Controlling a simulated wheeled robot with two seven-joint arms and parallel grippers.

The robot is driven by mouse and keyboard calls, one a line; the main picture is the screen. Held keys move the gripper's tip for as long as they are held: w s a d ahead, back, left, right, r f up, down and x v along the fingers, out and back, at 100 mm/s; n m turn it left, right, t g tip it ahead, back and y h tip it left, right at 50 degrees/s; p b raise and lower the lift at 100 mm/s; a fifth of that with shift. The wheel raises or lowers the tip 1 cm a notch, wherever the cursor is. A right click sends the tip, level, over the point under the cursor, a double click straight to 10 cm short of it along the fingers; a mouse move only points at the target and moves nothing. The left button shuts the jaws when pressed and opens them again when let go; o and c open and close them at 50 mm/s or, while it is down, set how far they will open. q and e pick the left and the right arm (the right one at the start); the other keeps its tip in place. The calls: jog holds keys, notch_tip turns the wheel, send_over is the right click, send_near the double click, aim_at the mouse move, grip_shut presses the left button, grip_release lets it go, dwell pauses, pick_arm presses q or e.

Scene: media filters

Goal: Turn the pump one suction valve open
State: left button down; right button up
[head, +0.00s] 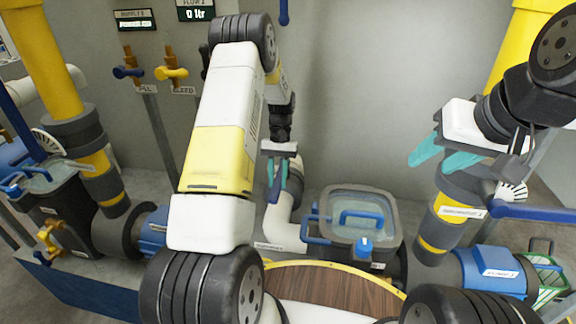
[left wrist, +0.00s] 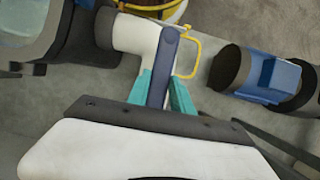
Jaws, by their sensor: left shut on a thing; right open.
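A blue valve lever (left wrist: 167,65) stands between the teal fingers of my left gripper (left wrist: 168,92) in the left wrist view. The left gripper is shut on it. In the head view my left gripper (head: 277,178) is at the centre, above a white pipe elbow (head: 285,225). The lever is mostly hidden there by the fingers. The label (head: 268,246) on the pipe is too small to read, so I cannot tell which valve it names. My right gripper (head: 443,155) is open and empty at the right, with its teal fingers spread apart, near a grey and yellow pipe.
A pump strainer pot with a clear lid (head: 357,212) stands right of the elbow. Another blue lever (head: 540,212) sticks out at the right edge. A blue pump motor (head: 497,270) lies below it. Blue (head: 128,72) and yellow (head: 171,73) taps are on the wall.

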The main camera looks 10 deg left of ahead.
pick_arm(q)
jog(key=c, duration=1.1)
grip_release()
jog(key=shift+d, duration=0.15)
jog(key=shift+w+r, duration=0.1)
jog(key=v, duration=0.7)
jog(key=shift+w+r, duration=0.1)
jog(key=shift+r, duration=0.25)
